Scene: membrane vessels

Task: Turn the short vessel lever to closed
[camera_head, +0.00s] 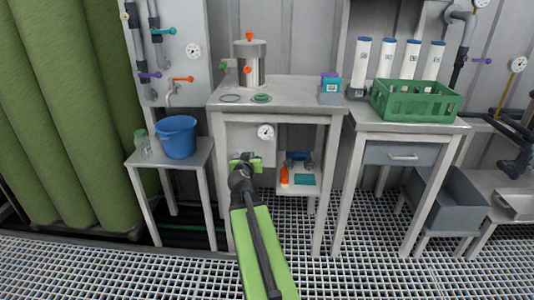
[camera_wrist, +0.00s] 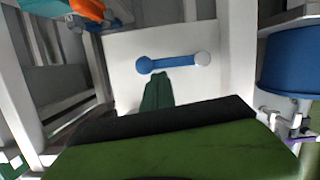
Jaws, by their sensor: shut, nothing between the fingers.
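My gripper (camera_head: 245,161) is in front of the white panel (camera_head: 240,136) below the middle table. In the wrist view my gripper (camera_wrist: 158,75) shows as dark green fingers, shut and empty. Their tips appear just below a blue bar-shaped lever (camera_wrist: 168,63) on the panel; I cannot tell whether they touch. The lever lies nearly level in that view, with a blue round end at left and a whitish round end at right. My gripper hides this spot in the head view. A short steel vessel (camera_head: 249,70) with orange handles stands on the table above.
A blue bucket (camera_head: 176,137) stands on a small table at left. A gauge (camera_head: 265,132) sits on the panel. A green crate (camera_head: 415,101) is on the right table.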

